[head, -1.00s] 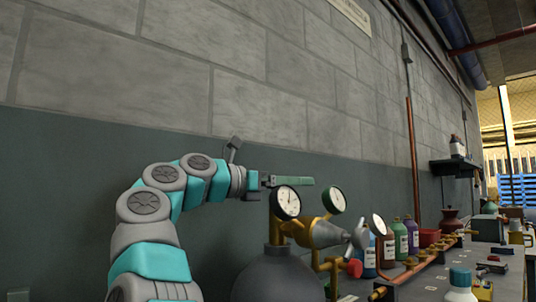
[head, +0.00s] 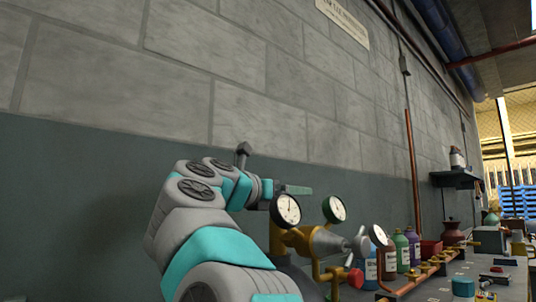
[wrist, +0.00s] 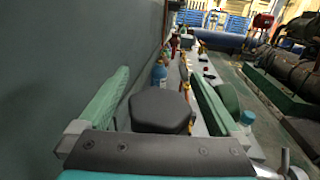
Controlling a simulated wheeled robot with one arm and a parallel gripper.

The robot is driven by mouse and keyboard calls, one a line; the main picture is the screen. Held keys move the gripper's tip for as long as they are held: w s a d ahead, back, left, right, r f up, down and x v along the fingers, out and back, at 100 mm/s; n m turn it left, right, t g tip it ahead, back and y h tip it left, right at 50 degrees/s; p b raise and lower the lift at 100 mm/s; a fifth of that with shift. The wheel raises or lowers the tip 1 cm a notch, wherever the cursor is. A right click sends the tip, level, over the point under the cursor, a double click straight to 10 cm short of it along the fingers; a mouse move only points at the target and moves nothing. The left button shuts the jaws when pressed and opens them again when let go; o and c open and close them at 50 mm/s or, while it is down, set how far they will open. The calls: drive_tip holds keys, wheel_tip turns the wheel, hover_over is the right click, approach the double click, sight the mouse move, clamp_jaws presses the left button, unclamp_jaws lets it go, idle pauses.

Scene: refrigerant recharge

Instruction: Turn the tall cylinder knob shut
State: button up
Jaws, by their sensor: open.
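The tall grey cylinder (head: 290,268) is at the lower middle of the head view, mostly cut off and covered by its brass fittings and my arm. Its fittings carry two round white gauges (head: 286,209) and a grey cone-shaped part (head: 326,242). My gripper (head: 294,190) is level with the top of the left gauge, pointing right, its green fingers spread. In the wrist view, a dark many-sided shape (wrist: 161,111) lies between the open fingers (wrist: 158,84). I cannot tell whether it is the knob, or whether the fingers touch it. No knob shows clearly in the head view.
A block wall (head: 270,100) runs close along the left. A cluttered bench (head: 430,289) on the right holds bottles (head: 401,250), copper piping and small tools. A red handwheel (head: 355,278) sits low by the fittings. A wall shelf (head: 456,178) is farther back.

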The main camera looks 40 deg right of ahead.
drive_tip(key=n+t+p, duration=0.1)
drive_tip(key=t+p, duration=0.1)
drive_tip(key=shift+w+r+y+p, duration=0.1)
drive_tip(key=shift+r+y+p, duration=0.05)
drive_tip(key=shift+y+p, duration=0.2)
drive_tip(key=shift+n+p, duration=0.3)
drive_tip(key=shift+w+t, duration=0.1)
drive_tip(key=shift+t, duration=0.2)
drive_tip(key=b+v, duration=0.1)
drive_tip(key=v, duration=0.7)
wheel_tip(320, 180, up, 7)
drive_tip(key=shift+w+d, duration=0.1)
drive_tip(key=shift+d, duration=0.05)
